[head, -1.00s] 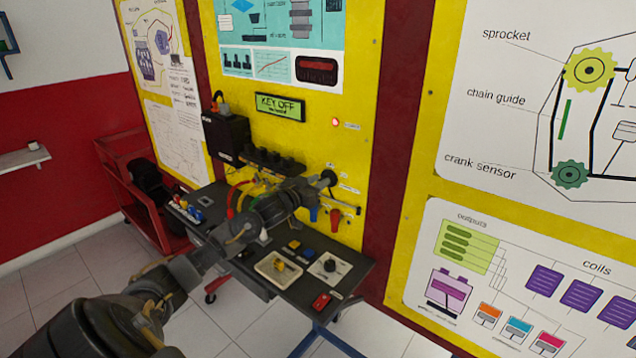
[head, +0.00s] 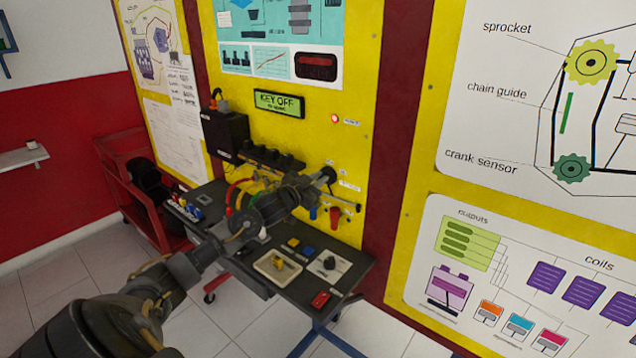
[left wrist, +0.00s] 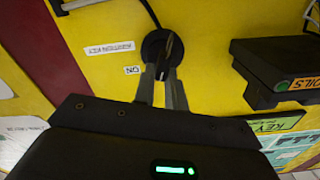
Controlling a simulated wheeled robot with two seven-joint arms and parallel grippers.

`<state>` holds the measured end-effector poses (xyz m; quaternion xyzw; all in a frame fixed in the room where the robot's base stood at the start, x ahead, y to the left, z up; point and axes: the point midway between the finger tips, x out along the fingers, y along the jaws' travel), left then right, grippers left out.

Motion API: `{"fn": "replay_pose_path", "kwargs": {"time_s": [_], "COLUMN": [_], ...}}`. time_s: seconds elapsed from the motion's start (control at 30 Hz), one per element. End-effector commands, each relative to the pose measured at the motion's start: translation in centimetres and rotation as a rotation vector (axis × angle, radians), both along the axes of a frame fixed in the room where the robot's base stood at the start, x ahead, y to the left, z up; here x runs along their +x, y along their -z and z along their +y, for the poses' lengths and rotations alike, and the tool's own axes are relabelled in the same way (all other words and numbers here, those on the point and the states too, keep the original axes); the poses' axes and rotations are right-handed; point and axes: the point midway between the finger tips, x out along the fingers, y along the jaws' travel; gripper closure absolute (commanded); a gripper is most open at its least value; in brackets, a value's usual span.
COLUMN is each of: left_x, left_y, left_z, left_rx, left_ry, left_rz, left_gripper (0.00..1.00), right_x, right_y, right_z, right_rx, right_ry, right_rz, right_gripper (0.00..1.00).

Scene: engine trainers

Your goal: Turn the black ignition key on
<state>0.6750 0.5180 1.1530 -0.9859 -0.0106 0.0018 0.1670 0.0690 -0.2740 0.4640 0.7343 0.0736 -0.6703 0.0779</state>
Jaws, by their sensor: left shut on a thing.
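The black ignition key (left wrist: 164,46) sits in a round black switch on the yellow panel, beside a label reading IGNITION KEY and a label reading ON. My left gripper (left wrist: 163,72) is shut on the key, with one finger on each side of it. In the head view my left gripper (head: 322,178) is at the panel, and its own hand mostly hides the key. The green display (head: 278,103) above reads KEY OFF. My right gripper is not in view.
A dark bench (head: 350,268) with small trays and switches lies below my left arm. Red and blue levers (head: 334,216) stick out of the panel just below the hand. A black box (head: 224,134) is mounted to its left. A red cart (head: 128,180) stands further left.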

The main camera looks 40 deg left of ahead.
Motion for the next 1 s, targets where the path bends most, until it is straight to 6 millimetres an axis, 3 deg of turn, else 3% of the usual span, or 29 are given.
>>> {"fn": "replay_pose_path", "kwargs": {"time_s": [0.5, 1.0], "left_x": [0.0, 0.0], "left_y": [0.6, 0.7], "left_z": [-0.5, -0.7], "left_rx": [0.467, 0.705], "left_ry": [-0.001, 0.000], "left_rz": [0.009, 0.015], "left_gripper": [1.00, 1.00], "right_x": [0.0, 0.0], "right_y": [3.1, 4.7], "right_z": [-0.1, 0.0], "right_rx": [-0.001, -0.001], "right_ry": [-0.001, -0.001], "right_rz": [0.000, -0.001], "right_gripper": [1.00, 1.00]}}
